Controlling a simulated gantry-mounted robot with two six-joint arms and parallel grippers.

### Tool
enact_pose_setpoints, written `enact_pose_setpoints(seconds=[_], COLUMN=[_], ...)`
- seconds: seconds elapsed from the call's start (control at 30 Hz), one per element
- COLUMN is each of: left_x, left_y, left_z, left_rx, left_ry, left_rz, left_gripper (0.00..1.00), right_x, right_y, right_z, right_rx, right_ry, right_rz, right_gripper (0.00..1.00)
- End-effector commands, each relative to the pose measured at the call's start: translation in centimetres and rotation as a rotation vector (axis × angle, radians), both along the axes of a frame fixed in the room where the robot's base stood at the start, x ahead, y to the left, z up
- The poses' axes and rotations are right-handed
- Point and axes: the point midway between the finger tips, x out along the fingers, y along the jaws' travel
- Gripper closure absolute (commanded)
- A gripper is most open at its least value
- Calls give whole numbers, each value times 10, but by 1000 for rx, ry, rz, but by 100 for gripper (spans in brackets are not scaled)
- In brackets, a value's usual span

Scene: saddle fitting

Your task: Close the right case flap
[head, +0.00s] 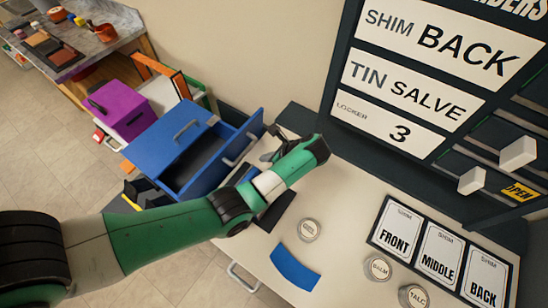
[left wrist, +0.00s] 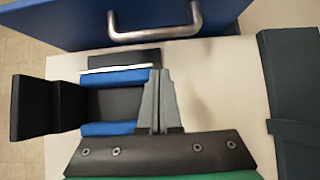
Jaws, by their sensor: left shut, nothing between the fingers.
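The case (left wrist: 112,76) lies on the pale worktop, with blue strips along two sides and a dark middle. A black flap (left wrist: 33,108) stands out at its left end in the left wrist view; a dark piece in the head view (head: 272,212) seems to be the same flap. The case's middle is mostly hidden by my arm there. My left gripper (left wrist: 160,74) is shut and empty, its grey fingers at the case's right end. I cannot tell whether they touch it. The right flap cannot be made out clearly. My right gripper is not in view.
A blue drawer unit (head: 165,137) with an open drawer stands beyond the case. A dark panel (left wrist: 290,85) lies to the right. A blue curved piece (head: 295,267), round tins (head: 309,230) and shim cards (head: 440,252) are on the worktop.

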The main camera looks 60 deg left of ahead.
Motion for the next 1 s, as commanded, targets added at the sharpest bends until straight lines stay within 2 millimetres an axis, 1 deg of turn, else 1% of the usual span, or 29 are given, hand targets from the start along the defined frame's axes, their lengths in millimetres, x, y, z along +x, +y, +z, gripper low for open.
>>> enact_pose_setpoints(seconds=[0.03,0.1,0.13,0.2,0.33,0.47,0.77,1.0], left_x=[-4,-8,-10,-14,-20,-21,-21,-25], left_y=[7,15,22,32,44,48,48,55], left_z=[-8,-18,-14,-15,-17,-18,-18,-13], left_rx=[0,0,0,1,0,0,0,1], left_ry=[2,2,0,-2,-2,-2,-2,-2], left_rz=[3,3,5,4,2,-1,-1,1], left_gripper=[100,100,100,100,100,100,100,100], right_x=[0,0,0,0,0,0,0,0], right_y=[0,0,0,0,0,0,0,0], right_z=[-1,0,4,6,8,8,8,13], right_rx=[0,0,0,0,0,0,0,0], right_ry=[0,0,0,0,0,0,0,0], right_rz=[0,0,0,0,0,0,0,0], right_gripper=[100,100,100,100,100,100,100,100])
